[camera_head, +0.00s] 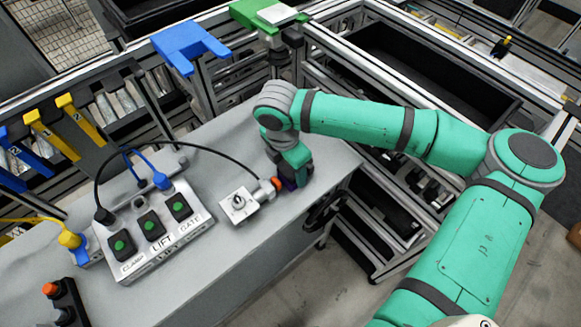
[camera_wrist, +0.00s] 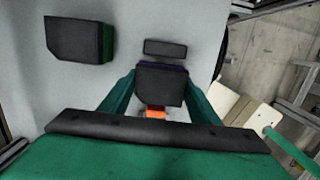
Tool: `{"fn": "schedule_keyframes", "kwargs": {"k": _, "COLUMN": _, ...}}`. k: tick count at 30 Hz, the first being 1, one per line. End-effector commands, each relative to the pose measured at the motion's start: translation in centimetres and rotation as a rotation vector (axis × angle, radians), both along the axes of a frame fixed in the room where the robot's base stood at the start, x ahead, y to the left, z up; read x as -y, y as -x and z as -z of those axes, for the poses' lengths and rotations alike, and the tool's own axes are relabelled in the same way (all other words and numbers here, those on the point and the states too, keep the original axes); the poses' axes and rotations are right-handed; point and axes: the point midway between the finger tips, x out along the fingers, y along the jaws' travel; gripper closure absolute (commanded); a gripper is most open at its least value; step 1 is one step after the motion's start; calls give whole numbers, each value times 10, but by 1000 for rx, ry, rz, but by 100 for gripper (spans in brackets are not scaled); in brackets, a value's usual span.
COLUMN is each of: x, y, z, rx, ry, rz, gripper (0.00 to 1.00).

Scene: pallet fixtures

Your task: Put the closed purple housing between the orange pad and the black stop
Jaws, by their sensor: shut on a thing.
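The purple housing (camera_wrist: 160,66) has a dark top that covers most of it, with a purple edge showing in the wrist view. My gripper (camera_wrist: 158,92) is shut on it, one green finger at each side. The orange pad (camera_wrist: 155,113) shows just below the housing in the wrist view, and the black stop (camera_wrist: 165,47) lies just above it with a narrow gap. In the head view my gripper (camera_head: 291,177) is low over the table beside the orange pad (camera_head: 277,184), with a bit of purple housing (camera_head: 289,184) below. Whether the housing touches the table is unclear.
The pad sits on a white clamp fixture (camera_head: 240,204) with a black cable to a control box (camera_head: 155,235) with several green buttons. A dark block with a green side (camera_wrist: 75,40) stands at the left of the wrist view. The table's edge is close to the right.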

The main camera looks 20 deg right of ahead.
Motion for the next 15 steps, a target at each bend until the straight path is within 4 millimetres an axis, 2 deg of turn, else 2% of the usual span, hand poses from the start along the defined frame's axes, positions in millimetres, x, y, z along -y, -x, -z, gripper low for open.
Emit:
{"fn": "schedule_keyframes", "kwargs": {"k": 2, "x": 0, "y": 0, "z": 2, "rx": 0, "ry": -1, "rz": 0, "gripper": 74}}
{"fn": "schedule_keyframes", "kwargs": {"k": 3, "x": 0, "y": 0, "z": 2, "rx": 0, "ry": 0, "rz": 0, "gripper": 37}}
{"fn": "schedule_keyframes", "kwargs": {"k": 5, "x": 0, "y": 0, "z": 2, "rx": 0, "ry": 0, "rz": 0, "gripper": 25}}
{"fn": "schedule_keyframes", "kwargs": {"k": 15, "x": 0, "y": 0, "z": 0, "rx": 0, "ry": 0, "rz": 0, "gripper": 25}}
